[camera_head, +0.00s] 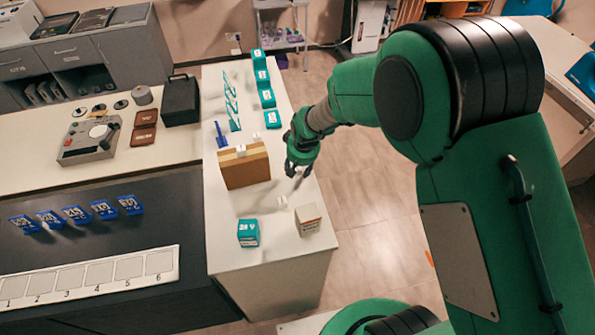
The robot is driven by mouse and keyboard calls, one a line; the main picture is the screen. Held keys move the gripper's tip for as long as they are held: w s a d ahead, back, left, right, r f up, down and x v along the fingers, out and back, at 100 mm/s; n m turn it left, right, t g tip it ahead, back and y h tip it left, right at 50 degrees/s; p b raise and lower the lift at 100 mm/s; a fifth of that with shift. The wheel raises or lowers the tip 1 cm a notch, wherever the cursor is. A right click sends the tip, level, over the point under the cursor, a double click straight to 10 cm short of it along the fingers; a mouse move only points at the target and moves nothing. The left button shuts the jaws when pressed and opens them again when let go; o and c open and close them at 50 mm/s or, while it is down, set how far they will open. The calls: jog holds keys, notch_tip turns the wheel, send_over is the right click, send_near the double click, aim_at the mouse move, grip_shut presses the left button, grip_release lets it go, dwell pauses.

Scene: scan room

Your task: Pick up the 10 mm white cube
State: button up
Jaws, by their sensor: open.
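A small white cube (281,202) lies on the white bench top, in front of the gripper. Another small white cube (241,150) is on top of the brown cardboard box (246,174). A tiny white piece (256,136) shows at or just behind the box's back edge; its exact resting place is unclear. I cannot read sizes, so which is the 10 mm one is unclear. My gripper (297,172) points down at the bench's right edge, behind and right of the front cube and right of the box. It is open, with nothing seen between its fingers.
A teal labelled block (248,233) and a white-and-tan box (308,220) stand near the bench's front end. Teal blocks (267,98) line the back right, with a blue tool (221,135) behind the box. Blue number stands (76,215) are on the dark counter.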

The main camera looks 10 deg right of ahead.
aim_at(298, 169)
dwell(0.4)
jog(key=c, duration=0.9)
jog(key=shift+o, duration=0.2)
jog(key=shift+r, duration=0.15)
notch_tip(298, 169, up, 10)
jog(key=p, duration=0.1)
